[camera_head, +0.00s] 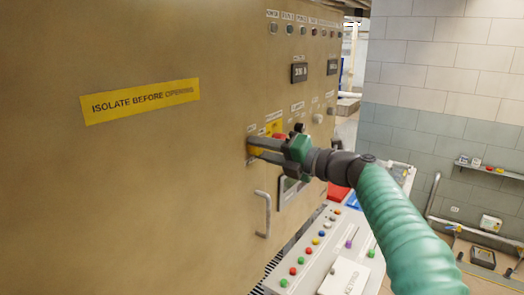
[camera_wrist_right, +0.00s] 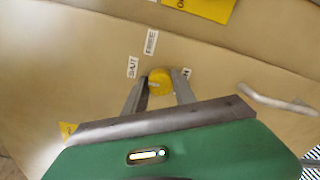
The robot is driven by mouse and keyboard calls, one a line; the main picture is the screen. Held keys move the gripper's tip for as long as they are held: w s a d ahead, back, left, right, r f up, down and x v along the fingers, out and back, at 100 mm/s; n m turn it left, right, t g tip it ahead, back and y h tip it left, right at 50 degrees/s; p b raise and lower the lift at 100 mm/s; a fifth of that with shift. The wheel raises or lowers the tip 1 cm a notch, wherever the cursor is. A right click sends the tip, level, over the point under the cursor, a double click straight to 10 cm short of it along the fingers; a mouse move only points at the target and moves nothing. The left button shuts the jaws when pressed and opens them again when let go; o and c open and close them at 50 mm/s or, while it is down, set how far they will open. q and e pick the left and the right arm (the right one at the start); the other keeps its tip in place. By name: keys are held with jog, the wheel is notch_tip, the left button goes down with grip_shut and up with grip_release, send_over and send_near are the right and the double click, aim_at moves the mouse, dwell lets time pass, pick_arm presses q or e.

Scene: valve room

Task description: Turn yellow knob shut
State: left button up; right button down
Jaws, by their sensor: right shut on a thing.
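The yellow knob (camera_wrist_right: 160,82) is a round knob on the tan cabinet front, in the middle of the right wrist view. My right gripper (camera_wrist_right: 158,90) has its two grey fingers on either side of the knob and is shut on it. In the head view my right gripper (camera_head: 250,148) reaches the cabinet panel from the right, and the fingers mostly hide the knob there. My left gripper is in neither view.
The tan cabinet (camera_head: 150,190) fills the left, with a yellow warning label (camera_head: 140,102). A grey handle (camera_head: 264,214) sticks out below my gripper. A console with coloured buttons (camera_head: 316,242) stands below my right arm. A shelf (camera_head: 490,169) is on the tiled wall.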

jog(key=shift+f, duration=0.45)
jog(key=c, duration=1.3)
grip_release()
jog(key=shift+c, duration=0.2)
jog(key=o, duration=0.3)
jog(key=shift+w+r, duration=0.1)
jog(key=shift+r, duration=0.15)
jog(key=shift+s+d, duration=0.25)
jog(key=shift+d, duration=0.05)
jog(key=b+v, duration=0.5)
jog(key=v, duration=1.1)
jog(key=shift+d, duration=0.1)
